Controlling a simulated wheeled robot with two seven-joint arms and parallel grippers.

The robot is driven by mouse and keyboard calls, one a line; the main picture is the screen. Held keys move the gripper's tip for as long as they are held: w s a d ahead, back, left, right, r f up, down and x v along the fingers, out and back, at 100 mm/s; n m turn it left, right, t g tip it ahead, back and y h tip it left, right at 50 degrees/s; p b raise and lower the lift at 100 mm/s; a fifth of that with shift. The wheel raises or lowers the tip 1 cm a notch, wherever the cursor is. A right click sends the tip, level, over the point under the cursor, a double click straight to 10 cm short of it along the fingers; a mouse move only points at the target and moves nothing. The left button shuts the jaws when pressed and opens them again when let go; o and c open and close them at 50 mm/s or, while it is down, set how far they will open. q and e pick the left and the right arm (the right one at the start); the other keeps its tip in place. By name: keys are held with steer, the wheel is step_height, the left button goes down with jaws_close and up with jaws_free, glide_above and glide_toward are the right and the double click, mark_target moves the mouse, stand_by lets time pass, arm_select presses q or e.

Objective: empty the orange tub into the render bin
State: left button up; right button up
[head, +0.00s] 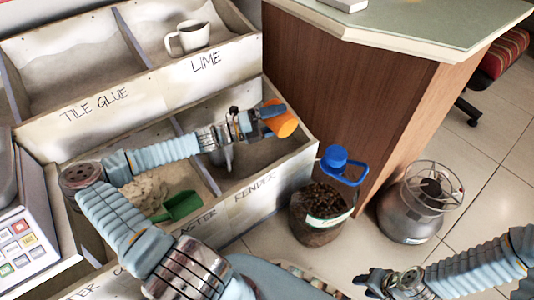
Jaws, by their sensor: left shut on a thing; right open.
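The orange tub (283,122) is at the right end of my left arm in the head view, over the far right part of the render bin. My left gripper (268,112) is shut on the tub. The tub looks tipped over on its side; its contents cannot be made out. The render bin (262,205) is the front right compartment, labelled RENDER, partly hidden by my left arm and gripper. Its visible floor looks grey. My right gripper (374,281) is open and empty, low over the floor at the bottom right.
Left of the render bin, the plaster bin holds pale powder (147,192) and a green scoop (180,206). A white mug (188,38) stands in the lime bin. A blue-capped bottle (322,212), a metal canister (415,205) and a wood-sided counter (350,100) stand to the right. A scale (22,235) is at left.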

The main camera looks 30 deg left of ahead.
arm_select(q)
steer(key=shift+a+n+b, duration=0.1)
steer(key=shift+n+b, duration=0.3)
steer(key=shift+b, duration=0.15)
steer(key=shift+r+t+p, duration=0.3)
steer(key=shift+p, duration=0.2)
steer(key=shift+w+a+r+n+p, duration=0.2)
steer(key=shift+n+p, duration=0.7)
steer(key=shift+p, duration=0.65)
steer(key=shift+w+a+r+n+t+p, duration=0.15)
steer(key=shift+r+n+t+p, duration=0.25)
steer(key=shift+p, duration=0.55)
steer(key=shift+s+a+r+n+t+p, duration=0.1)
steer(key=shift+a+r+n+t+p, duration=0.25)
steer(key=shift+p, duration=0.6)
steer(key=shift+d+r+n+p, duration=0.1)
steer(key=shift+r+n+p, duration=0.1)
steer(key=shift+n+p, duration=0.15)
steer(key=shift+w+a+r+n+t+p, duration=0.15)
steer(key=shift+a+n+t+p, duration=0.1)
steer(key=shift+n+p, duration=0.4)
steer(key=shift+w+a+r+n+t+y+p, duration=0.15)
steer(key=shift+n+t+p, duration=0.1)
steer(key=shift+n+p, duration=0.3)
steer(key=shift+a+f+n+t+y+p, duration=0.15)
steer(key=shift+n+t+p, duration=0.1)
steer(key=shift+n+p, duration=0.25)
